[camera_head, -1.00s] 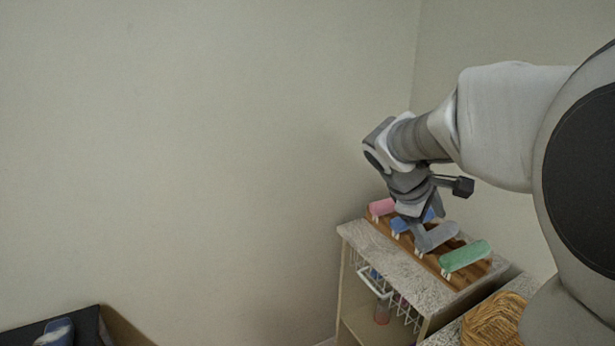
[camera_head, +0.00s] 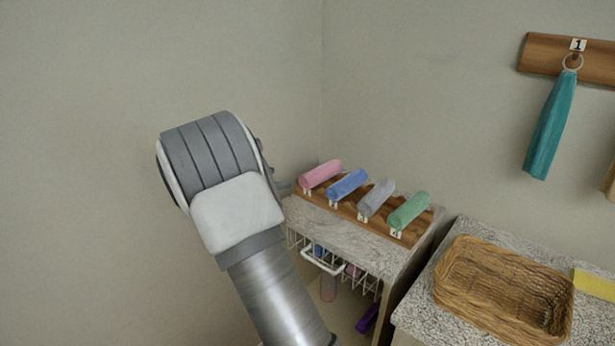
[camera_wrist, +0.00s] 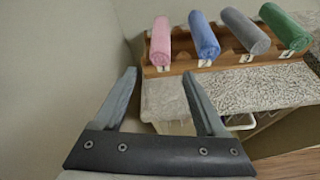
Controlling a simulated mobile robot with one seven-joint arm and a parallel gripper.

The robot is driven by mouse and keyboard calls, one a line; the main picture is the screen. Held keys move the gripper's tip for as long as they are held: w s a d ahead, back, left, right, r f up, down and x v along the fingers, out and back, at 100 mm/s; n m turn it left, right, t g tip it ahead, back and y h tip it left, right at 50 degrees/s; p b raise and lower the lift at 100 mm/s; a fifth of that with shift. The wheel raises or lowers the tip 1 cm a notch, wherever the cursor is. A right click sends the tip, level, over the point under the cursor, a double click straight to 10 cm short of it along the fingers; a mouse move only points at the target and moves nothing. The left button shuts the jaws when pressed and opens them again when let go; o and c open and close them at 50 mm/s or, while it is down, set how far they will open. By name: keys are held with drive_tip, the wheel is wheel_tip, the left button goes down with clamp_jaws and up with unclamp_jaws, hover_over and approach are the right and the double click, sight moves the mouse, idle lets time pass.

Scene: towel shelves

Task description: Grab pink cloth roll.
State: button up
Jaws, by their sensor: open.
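The pink cloth roll (camera_head: 320,174) lies at the left end of a wooden rack (camera_head: 345,208) on a stone-topped cabinet, in the corner of the room. In the wrist view the pink roll (camera_wrist: 160,42) is ahead of my gripper (camera_wrist: 158,85), slightly past the fingertips and apart from them. My gripper is open, with nothing between its fingers. In the head view my wrist hides most of the gripper, left of the rack.
Blue (camera_head: 347,184), grey (camera_head: 376,198) and green (camera_head: 409,210) rolls lie to the right on the same rack. A wire basket (camera_head: 325,262) hangs below the stone top. A wicker basket (camera_head: 480,320) stands on the right counter. A wall (camera_wrist: 60,70) is close at left.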

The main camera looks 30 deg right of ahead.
sight(312, 177)
drive_tip(key=b+x, duration=0.2)
drive_tip(key=x, duration=1.5)
drive_tip(key=shift+w+d+f, duration=0.1)
drive_tip(key=shift+d+f, duration=0.05)
drive_tip(key=c, duration=1)
